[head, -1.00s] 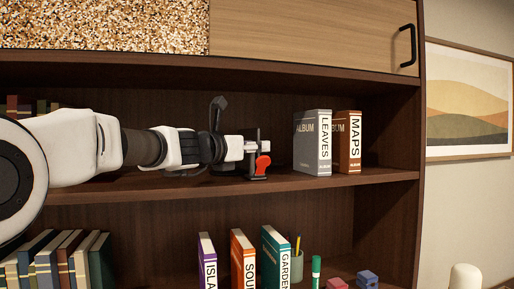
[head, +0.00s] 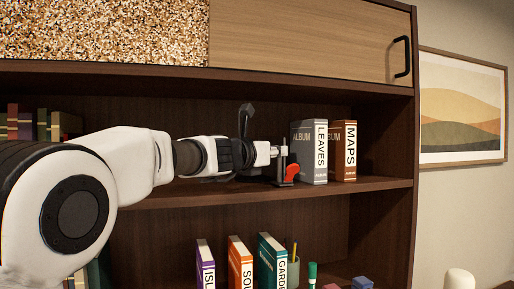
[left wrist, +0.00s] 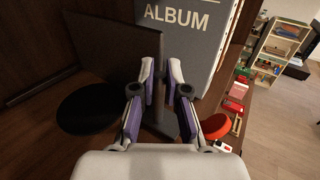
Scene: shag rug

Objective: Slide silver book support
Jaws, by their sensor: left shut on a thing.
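The silver book support (head: 282,163) stands upright on the middle shelf, left of the grey LEAVES album (head: 308,152). A red rounded piece (head: 291,173) sits at its lower right. My left gripper (head: 275,152) is shut on the support from the left. In the left wrist view, the support's dark upright plate (left wrist: 120,50) reaches up to my closed fingers (left wrist: 160,95), with the ALBUM cover (left wrist: 185,35) just beyond. Whether support and album touch, I cannot tell. The support's lower part is partly hidden by my gripper. My right gripper is not in view.
A brown MAPS album (head: 343,150) stands right of LEAVES, with free shelf (head: 385,183) beyond it. Books stand at the left end of this shelf. Several books, including an orange one (head: 240,262), and a pencil cup (head: 293,268) stand below.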

